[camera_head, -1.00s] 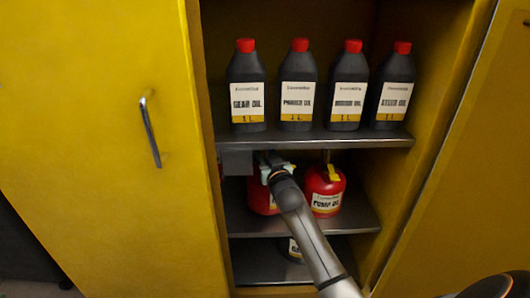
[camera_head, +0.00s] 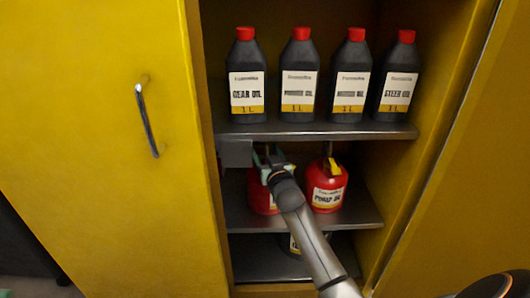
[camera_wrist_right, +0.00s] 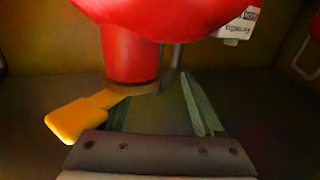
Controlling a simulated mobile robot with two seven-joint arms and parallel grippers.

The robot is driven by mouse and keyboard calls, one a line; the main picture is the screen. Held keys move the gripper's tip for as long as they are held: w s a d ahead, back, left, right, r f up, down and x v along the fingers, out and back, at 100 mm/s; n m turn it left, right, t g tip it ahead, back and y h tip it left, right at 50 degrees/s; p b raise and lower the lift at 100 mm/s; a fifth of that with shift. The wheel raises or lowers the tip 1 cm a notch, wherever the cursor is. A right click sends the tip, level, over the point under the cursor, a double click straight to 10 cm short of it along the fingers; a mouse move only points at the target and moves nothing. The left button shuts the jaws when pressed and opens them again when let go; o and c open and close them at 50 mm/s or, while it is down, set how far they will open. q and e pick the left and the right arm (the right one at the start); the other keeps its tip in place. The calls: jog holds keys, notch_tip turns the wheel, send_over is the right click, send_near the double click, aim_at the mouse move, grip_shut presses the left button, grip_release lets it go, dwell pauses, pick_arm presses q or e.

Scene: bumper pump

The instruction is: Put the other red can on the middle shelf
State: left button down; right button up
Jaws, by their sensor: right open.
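Two red cans stand on the middle shelf (camera_head: 350,217). The right red can (camera_head: 326,190) is upright with a yellow part on top and a pump oil label. The left red can (camera_head: 259,196) is partly hidden by my right arm. My right gripper (camera_head: 268,154) is open at the top of the left can, under the upper shelf. In the right wrist view, a red can (camera_wrist_right: 170,12) with a red neck and a yellow lever (camera_wrist_right: 75,118) fills the top. The open fingers (camera_wrist_right: 157,95) are close to it; contact cannot be told. My left gripper is not in view.
Several black bottles with red caps, such as the gear oil bottle (camera_head: 246,80), stand on the upper shelf (camera_head: 310,130). A dark labelled object (camera_head: 294,244) is partly hidden on the lower shelf (camera_head: 255,262). Yellow doors (camera_head: 90,120) flank the cabinet. The middle shelf's right end is clear.

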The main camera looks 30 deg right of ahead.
jog(key=shift+r, duration=0.15)
jog(key=shift+s+a, duration=0.1)
jog(key=shift+s, duration=0.1)
jog(key=p+v, duration=0.4)
jog(key=v, duration=0.7)
jog(key=shift+s, duration=0.3)
